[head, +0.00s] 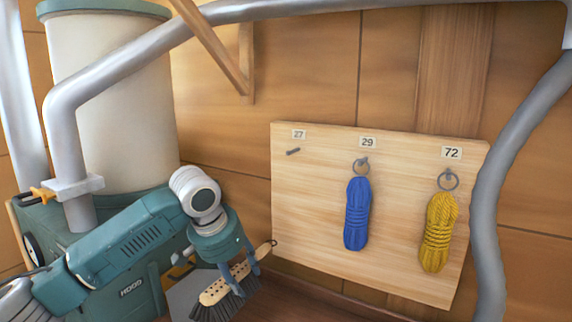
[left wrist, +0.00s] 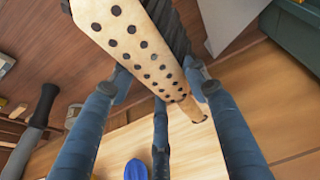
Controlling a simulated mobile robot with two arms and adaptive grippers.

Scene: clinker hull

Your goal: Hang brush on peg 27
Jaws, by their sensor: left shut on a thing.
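My left gripper (head: 236,280) is shut on a brush (head: 216,291), a pale wooden block with dark holes and dark bristles. The brush is tilted, its narrow handle end with a small loop pointing up and right. It also fills the upper middle of the left wrist view (left wrist: 140,45), between the blue fingers (left wrist: 160,90). Peg 27 (head: 293,151) is a short, dark, bare peg under the label 27 (head: 299,134), at the upper left of the wooden board (head: 315,215). The brush is below and left of the board's peg. My right gripper is not in view.
A blue rope bundle (head: 356,215) hangs on peg 29 and a yellow one (head: 438,232) on peg 72. Grey pipes (head: 487,200) run along the top and right. A wooden bracket (head: 215,50) juts from the wall above left of the board.

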